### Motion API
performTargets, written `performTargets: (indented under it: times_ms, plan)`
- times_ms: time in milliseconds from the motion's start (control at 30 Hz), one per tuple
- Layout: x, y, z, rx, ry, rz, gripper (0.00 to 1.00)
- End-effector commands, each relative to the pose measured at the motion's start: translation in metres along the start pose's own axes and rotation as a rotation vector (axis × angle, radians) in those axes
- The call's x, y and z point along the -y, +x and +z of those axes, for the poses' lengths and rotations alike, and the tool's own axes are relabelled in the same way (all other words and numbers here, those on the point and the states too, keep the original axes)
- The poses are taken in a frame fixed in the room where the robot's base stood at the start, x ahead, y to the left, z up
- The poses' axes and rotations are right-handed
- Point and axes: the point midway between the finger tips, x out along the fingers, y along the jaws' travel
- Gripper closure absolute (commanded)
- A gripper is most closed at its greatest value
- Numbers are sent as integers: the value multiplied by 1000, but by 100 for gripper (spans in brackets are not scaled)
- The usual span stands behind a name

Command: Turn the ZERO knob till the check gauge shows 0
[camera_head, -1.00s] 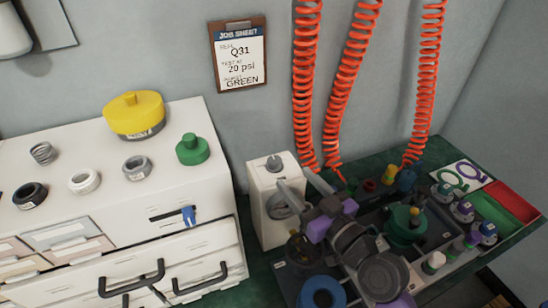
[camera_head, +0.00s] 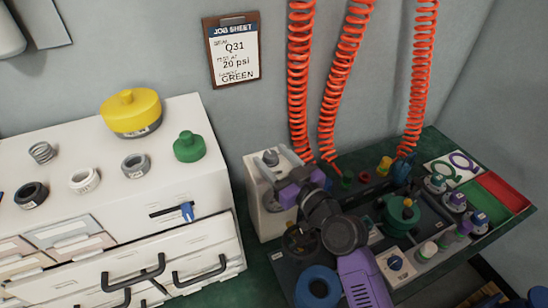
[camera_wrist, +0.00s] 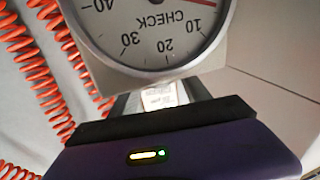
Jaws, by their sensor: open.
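The white check gauge box (camera_head: 266,212) stands at the left end of the green bench, its dial partly hidden behind my gripper. The grey ZERO knob (camera_head: 271,158) is on its top. In the wrist view the gauge dial (camera_wrist: 155,30) appears upside down, marked CHECK, its top cut off. Its red needle (camera_wrist: 205,3) lies just beyond the 10 mark; the 0 mark is out of frame, so I cannot read it exactly. My gripper (camera_head: 270,154) is open, its grey fingers at knob height, seemingly one to each side. Contact cannot be told.
A white cabinet (camera_head: 100,240) with a yellow-topped part (camera_head: 131,112) and several rings stands left. Orange coiled hoses (camera_head: 299,80) hang behind the gauge. The job sheet (camera_head: 233,55) hangs above.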

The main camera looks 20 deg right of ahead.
Motion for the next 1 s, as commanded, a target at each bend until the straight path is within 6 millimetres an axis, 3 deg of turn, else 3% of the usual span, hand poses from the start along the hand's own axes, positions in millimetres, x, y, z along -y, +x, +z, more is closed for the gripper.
performTargets:
  times_ms: [100,367,1000]
  plan:
    - [0,0,0,0,0,0,49]
    - [0,0,0,0,0,1,100]
    - [-4,0,7,-12,-3,-120,100]
